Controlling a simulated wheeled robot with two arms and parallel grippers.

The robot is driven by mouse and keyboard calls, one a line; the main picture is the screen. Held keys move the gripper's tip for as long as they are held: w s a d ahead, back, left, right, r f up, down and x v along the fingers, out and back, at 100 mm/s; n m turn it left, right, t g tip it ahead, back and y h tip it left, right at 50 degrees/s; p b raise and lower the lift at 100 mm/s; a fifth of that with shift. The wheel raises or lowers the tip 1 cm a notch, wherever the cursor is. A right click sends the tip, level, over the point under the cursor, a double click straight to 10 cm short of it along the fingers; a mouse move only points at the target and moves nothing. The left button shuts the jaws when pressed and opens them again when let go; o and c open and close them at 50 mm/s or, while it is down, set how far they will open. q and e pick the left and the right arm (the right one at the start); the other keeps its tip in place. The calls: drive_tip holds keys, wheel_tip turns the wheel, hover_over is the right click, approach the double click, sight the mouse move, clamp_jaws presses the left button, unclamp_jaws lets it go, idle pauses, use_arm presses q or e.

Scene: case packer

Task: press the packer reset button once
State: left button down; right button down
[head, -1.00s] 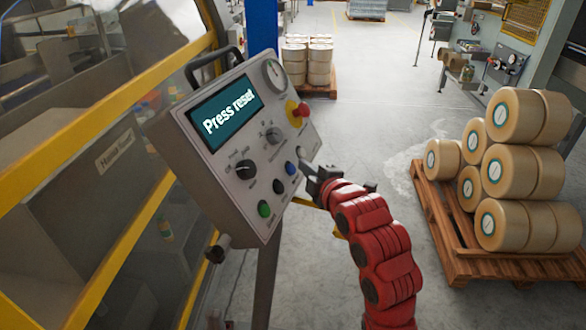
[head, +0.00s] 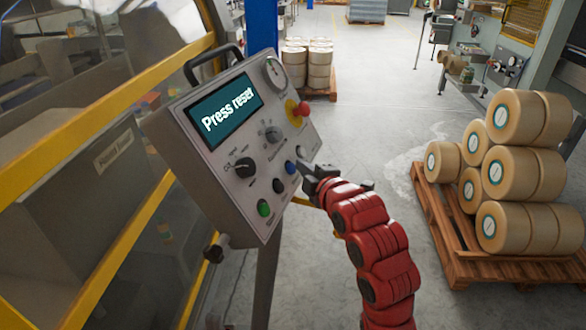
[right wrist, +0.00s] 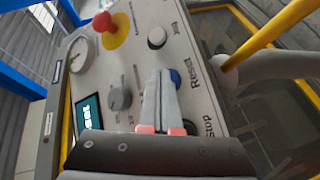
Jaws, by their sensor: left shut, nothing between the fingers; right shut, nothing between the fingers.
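The grey control panel (head: 190,140) has a screen (head: 226,110) reading "Press reset". A blue button (head: 290,167) sits at its lower right, between a white button (head: 302,153) and a black button (head: 278,185). In the right wrist view the blue button (right wrist: 175,77) has the label "Reset" beside it. My right gripper (head: 303,168) is shut and empty, its tips close to the blue button. In the right wrist view its fingertips (right wrist: 160,72) overlap the button's edge; I cannot tell whether they touch. My left gripper is not in view.
A red mushroom button (head: 303,109) on yellow, dark knobs (head: 246,168) and a green button (head: 264,208) share the panel. A yellow-framed machine guard (head: 110,90) stands left. A wooden pallet (head: 440,225) of tape rolls stands right. The floor between is clear.

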drive_tip(key=shift+w+a+f+b, duration=0.1)
drive_tip(key=shift+a+f+b, duration=0.2)
drive_tip(key=shift+b, duration=0.2)
idle(0.4)
drive_tip(key=shift+r, duration=0.1)
drive_tip(key=shift+s+d+r+b, duration=0.2)
drive_tip(key=shift+d+r+b, duration=0.15)
drive_tip(key=shift+d, duration=0.25)
drive_tip(key=shift+d, duration=0.1)
drive_tip(key=d+r, duration=0.1)
drive_tip(key=d, duration=0.1)
drive_tip(key=s+d+r, duration=0.1)
drive_tip(key=d, duration=0.1)
drive_tip(key=shift+r+b, duration=0.3)
idle(0.7)
